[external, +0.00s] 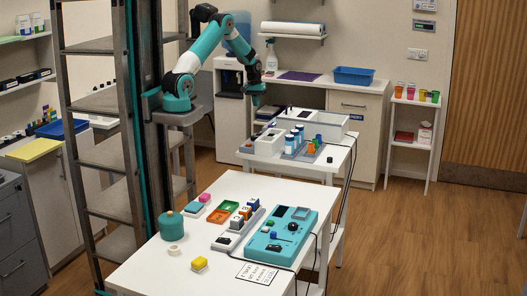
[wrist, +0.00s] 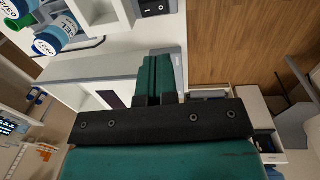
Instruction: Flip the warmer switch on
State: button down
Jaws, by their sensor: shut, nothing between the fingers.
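My gripper (external: 256,97) hangs over the back white table in the external view, at the end of the teal and black arm. In the wrist view my gripper's fingers (wrist: 157,78) are closed together with nothing between them. A black switch (wrist: 155,8) on a white body shows at the top edge of the wrist view, partly cut off and apart from the fingertips. Whether it is on or off cannot be told.
The front table (external: 150,262) holds a teal device (external: 262,247), blocks and a teal jar (external: 172,226). A tall metal rack (external: 100,130) stands left. Wood floor is free at right.

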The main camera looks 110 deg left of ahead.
aim_at(261, 134)
jog(key=shift+w+d+r+t, duration=0.1)
jog(key=shift+w+t, duration=0.2)
jog(key=shift+w, duration=0.45)
jog(key=f+b, duration=0.3)
jog(key=f, duration=0.1)
jog(key=w+f+b, duration=0.1)
jog(key=f+b, duration=0.3)
jog(key=f, duration=0.1)
jog(key=w+f+b, duration=0.1)
jog(key=f+b, duration=0.2)
jog(key=f, duration=0.1)
jog(key=shift+f, duration=0.25)
jog(key=shift+f+b, duration=0.25)
jog(key=shift+b, duration=0.05)
